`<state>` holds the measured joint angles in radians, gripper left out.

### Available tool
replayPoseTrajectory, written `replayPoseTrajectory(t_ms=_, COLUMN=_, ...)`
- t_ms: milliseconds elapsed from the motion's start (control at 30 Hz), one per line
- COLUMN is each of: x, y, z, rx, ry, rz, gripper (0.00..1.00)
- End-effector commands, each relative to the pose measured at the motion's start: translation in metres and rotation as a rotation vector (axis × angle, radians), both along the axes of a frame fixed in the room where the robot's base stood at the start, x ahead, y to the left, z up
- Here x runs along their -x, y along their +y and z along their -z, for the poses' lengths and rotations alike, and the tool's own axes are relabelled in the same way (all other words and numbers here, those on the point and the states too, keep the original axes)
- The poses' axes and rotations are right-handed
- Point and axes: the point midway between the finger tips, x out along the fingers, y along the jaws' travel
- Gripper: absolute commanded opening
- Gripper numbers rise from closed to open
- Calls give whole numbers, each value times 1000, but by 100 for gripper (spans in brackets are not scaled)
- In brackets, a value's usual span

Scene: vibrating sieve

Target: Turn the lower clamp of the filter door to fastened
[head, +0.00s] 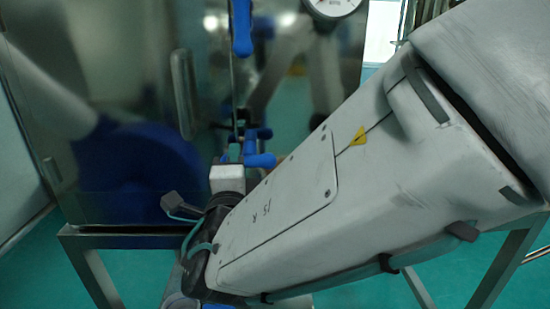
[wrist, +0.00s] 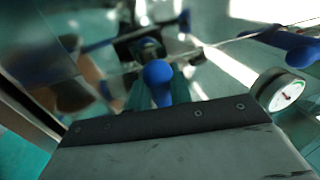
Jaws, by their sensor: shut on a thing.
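The filter door (head: 110,70) is a shiny steel panel at the left of the head view, closed or nearly so. Its lower clamp (head: 259,160) is blue, at the door's right edge and partly hidden by my arm. In the wrist view the clamp's rounded blue handle (wrist: 158,75) sits between the teal fingers of my gripper (wrist: 158,92). My gripper (head: 234,152) is shut on this handle. The fingers are small and partly hidden in the head view. I cannot tell whether the clamp is fastened.
The upper blue clamp (head: 241,28) is above on the same edge, also in the wrist view (wrist: 290,45). A round gauge (head: 332,4) is at the upper right. A steel door handle (head: 185,90) stands left of the clamps. A metal frame (head: 110,238) runs below.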

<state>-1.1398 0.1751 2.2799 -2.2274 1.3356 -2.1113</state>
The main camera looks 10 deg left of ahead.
Motion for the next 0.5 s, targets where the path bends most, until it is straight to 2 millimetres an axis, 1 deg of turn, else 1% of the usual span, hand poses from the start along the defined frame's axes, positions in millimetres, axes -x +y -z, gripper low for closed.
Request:
replayPoseTrajectory(t_ms=467, x=1, y=0, z=2, rx=16, ry=-1, rz=-3, gripper=0)
replayPoseTrajectory(t_ms=500, x=1, y=0, z=2, rx=16, ry=-1, rz=-3, gripper=29)
